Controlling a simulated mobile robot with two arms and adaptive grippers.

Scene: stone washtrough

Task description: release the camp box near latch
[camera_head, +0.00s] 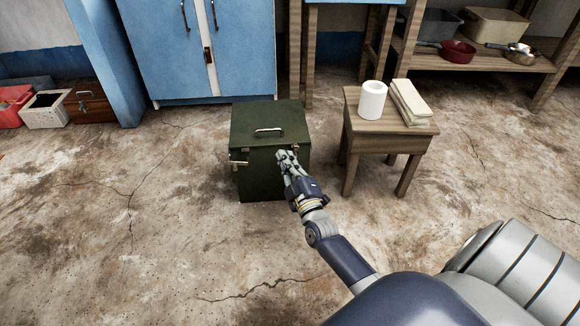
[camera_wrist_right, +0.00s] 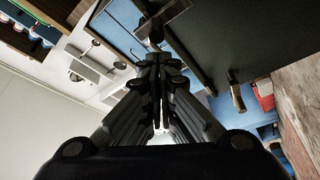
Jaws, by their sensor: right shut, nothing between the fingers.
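The camp box (camera_head: 258,172) is a dark green metal box with a handle (camera_head: 268,131) on its lid, standing on the floor in the head view. A metal latch (camera_head: 238,160) shows at the left of its front, standing out from the face. My right gripper (camera_head: 285,155) is shut and empty at the upper right of the box's front and hides part of it. In the right wrist view my shut fingers (camera_wrist_right: 157,70) point towards a metal latch (camera_wrist_right: 162,18) near the box's edge; contact cannot be told. A second latch (camera_wrist_right: 236,92) shows further right. My left gripper is out of view.
A wooden stool (camera_head: 385,140) with a white paper roll (camera_head: 373,100) and folded cloths (camera_head: 410,102) stands close to the right of the box. A blue cabinet (camera_head: 185,60) stands behind it. The floor in front and left is clear.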

